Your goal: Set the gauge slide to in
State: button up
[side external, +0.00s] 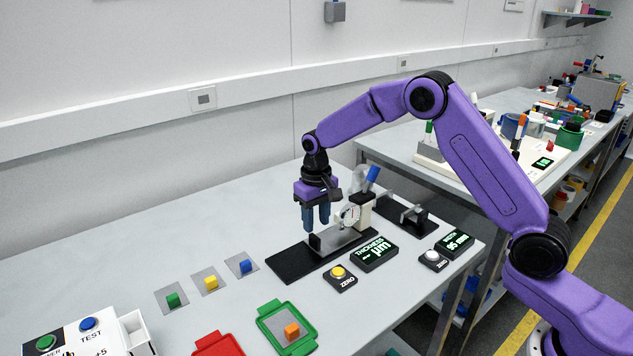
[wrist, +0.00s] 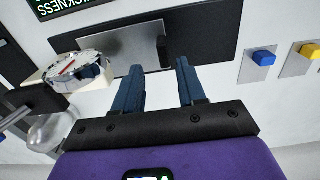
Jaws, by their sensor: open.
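The thickness gauge sits on a black base (side external: 290,262) with a silver metal plate (side external: 345,239). A small black upright block (side external: 315,242), which looks like the slide's handle, stands at the plate's left end. In the wrist view the plate (wrist: 122,46) and the block (wrist: 163,52) lie just beyond my fingertips. A round dial (side external: 349,215) on a cream stand is at the plate's right; it also shows in the wrist view (wrist: 77,66). My gripper (side external: 317,228) is open and empty, pointing down above the block. Whether the fingers touch the block cannot be told.
A "THICKNESS" display (side external: 374,252) and a yellow zero button (side external: 338,272) are in front of the gauge. A green tray (side external: 268,318) holds an orange block. A second gauge (side external: 405,214) is at the right.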

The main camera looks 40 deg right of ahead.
notch_tip(320, 180, up, 12)
jog(key=shift+f, duration=0.15)
dwell(0.3)
jog(key=s+a+r+n, duration=0.1)
jog(key=s+a+n, duration=0.15)
jog(key=s, duration=0.75)
jog(key=s+a+r+n, duration=0.15)
jog(key=s+n, duration=0.25)
jog(key=s, duration=0.7)
jog(key=s+d+f+n, duration=0.2)
jog(key=s+d+n, duration=0.1)
jog(key=s, duration=0.7)
jog(key=s+d+f+n, duration=0.2)
jog(key=s+d+n, duration=0.1)
jog(key=s, duration=0.6)
jog(key=shift+s+d, duration=0.35)
